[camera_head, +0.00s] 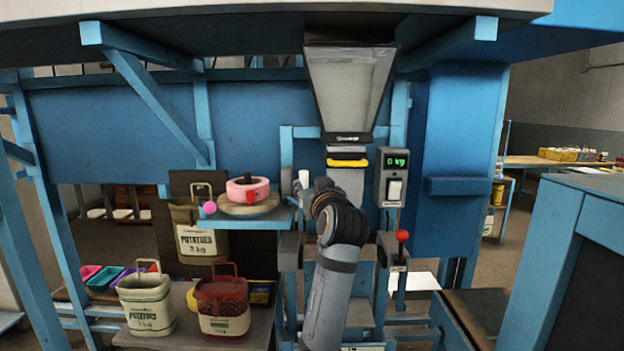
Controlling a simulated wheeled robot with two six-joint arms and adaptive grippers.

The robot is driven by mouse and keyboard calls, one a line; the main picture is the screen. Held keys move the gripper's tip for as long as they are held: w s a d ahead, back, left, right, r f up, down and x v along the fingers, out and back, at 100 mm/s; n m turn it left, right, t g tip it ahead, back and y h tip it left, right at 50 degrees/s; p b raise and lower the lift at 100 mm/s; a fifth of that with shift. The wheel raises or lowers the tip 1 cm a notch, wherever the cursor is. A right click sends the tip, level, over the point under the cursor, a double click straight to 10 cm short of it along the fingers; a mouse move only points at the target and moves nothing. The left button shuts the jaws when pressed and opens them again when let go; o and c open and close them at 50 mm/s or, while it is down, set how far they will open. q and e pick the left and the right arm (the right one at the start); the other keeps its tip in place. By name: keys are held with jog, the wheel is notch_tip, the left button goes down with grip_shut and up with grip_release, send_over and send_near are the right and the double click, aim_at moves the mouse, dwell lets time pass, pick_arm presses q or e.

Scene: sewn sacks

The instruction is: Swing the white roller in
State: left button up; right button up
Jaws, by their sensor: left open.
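A small white upright cylinder, which looks like the white roller (304,179), stands at the right end of the blue shelf (245,222), under the hopper. My left gripper (323,186) is just to its right and points away from me. Its wrist hides most of its fingers, and I cannot tell whether they touch the roller. The gripper is open. My right gripper is not in view.
A grey hopper (348,85) hangs above, with a yellow-banded spout below. A pink spool (248,189) sits on the shelf. Filled sacks (146,304) stand at lower left.

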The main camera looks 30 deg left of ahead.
aim_at(305, 177)
pick_arm(q)
jog(key=p+x, duration=0.3)
jog(key=x, duration=0.6)
jog(key=shift+w+a, duration=0.1)
jog(key=shift+a, duration=0.05)
jog(key=shift+w+a+f, duration=0.1)
jog(key=shift+w+a, duration=0.05)
jog(key=shift+w, duration=0.05)
grip_shut()
